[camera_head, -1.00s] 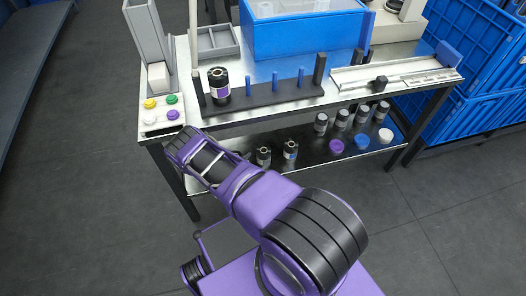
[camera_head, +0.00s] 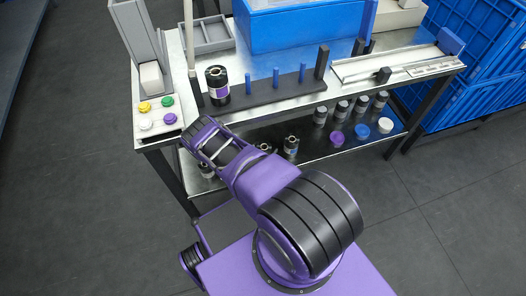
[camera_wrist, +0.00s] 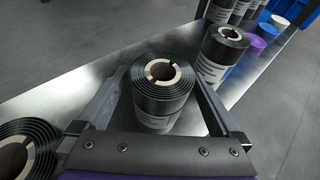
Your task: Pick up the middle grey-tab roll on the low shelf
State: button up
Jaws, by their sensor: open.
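In the wrist view, a dark wound roll (camera_wrist: 161,85) with a pale core and a greyish-white label stands upright between the fingers of my open gripper (camera_wrist: 160,95). The fingers flank it; I cannot tell whether either touches it. A similar roll (camera_wrist: 222,57) stands to its right, and another (camera_wrist: 22,150) is partly cut off at lower left. The head view shows the middle roll (camera_head: 264,147) mostly hidden by my arm, with the right roll (camera_head: 291,146) and left roll (camera_head: 205,169) on the low shelf (camera_head: 318,153). My fingers are hidden there.
Several smaller rolls (camera_head: 341,109) and purple, blue and white pucks (camera_head: 361,131) stand farther right on the shelf. The table top (camera_head: 225,118) overhangs it, carrying a purple-labelled roll (camera_head: 217,86) and a black peg rack (camera_head: 270,93). Blue crates (camera_head: 480,75) stand right.

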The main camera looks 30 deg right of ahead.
grip_shut()
dwell(0.4)
